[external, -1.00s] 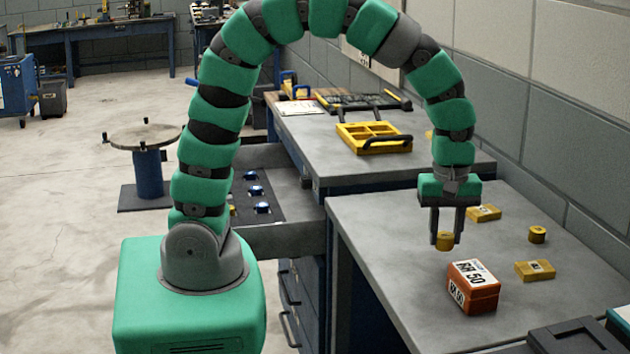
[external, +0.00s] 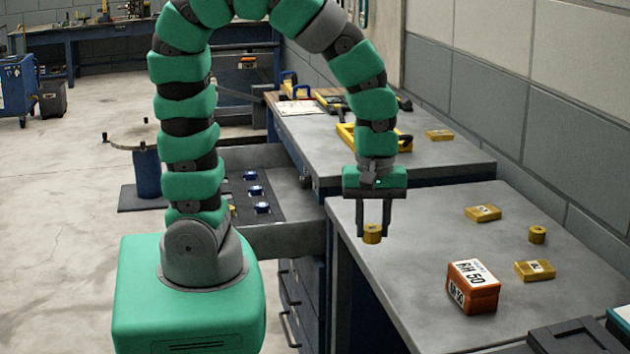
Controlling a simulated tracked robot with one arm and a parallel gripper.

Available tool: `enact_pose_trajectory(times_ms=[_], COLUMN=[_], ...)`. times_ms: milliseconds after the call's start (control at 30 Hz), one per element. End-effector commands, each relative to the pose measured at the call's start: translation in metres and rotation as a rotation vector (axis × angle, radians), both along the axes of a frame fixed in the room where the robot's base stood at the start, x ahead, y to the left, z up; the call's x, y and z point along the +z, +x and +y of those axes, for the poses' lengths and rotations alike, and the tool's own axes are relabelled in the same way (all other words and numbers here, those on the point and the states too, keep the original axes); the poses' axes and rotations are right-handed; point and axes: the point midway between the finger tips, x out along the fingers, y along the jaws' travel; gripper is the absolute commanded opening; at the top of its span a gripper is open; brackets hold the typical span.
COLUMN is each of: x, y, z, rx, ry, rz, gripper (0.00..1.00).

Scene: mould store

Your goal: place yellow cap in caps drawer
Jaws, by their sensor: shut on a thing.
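My gripper (external: 373,234) is shut on a yellow cap (external: 372,235), a short round piece held between the two fingertips. It hangs above the left part of the near grey bench (external: 400,290). The open drawer (external: 282,240) is to the left of my gripper, pulled out from the bench side. Several blue pieces (external: 263,208) sit in its dark insert, and a small yellow piece shows at its left, partly hidden by my arm. Another yellow round piece (external: 537,234) stands on the near bench at the right.
An orange box (external: 473,287) marked RH 50 stands on the near bench. Yellow blocks (external: 483,213) and (external: 535,270) lie near it. A yellow tray on the far bench (external: 440,165) is partly behind my arm. The bench's left part is clear.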

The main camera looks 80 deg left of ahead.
Motion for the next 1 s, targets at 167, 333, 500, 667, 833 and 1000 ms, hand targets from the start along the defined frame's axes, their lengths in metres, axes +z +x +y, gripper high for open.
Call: enact_pose_trajectory(times_ms=[167, 333, 500, 667, 833, 1000], x=[0.000, 0.007, 0.038, 0.048, 0.047, 0.046], y=[-0.003, -0.001, 0.000, 0.006, 0.016, 0.022], z=[0.001, 0.000, 0.001, 0.018, 0.049, 0.086], rx=[0.000, 0.000, 0.000, 0.009, 0.015, 0.025], ry=[0.000, -0.001, -0.001, -0.003, -0.007, -0.011], rz=[0.000, -0.004, -0.007, 0.000, 0.004, 0.007], gripper=[0.10, 0.10, 0.10, 0.10, 0.10, 0.10])
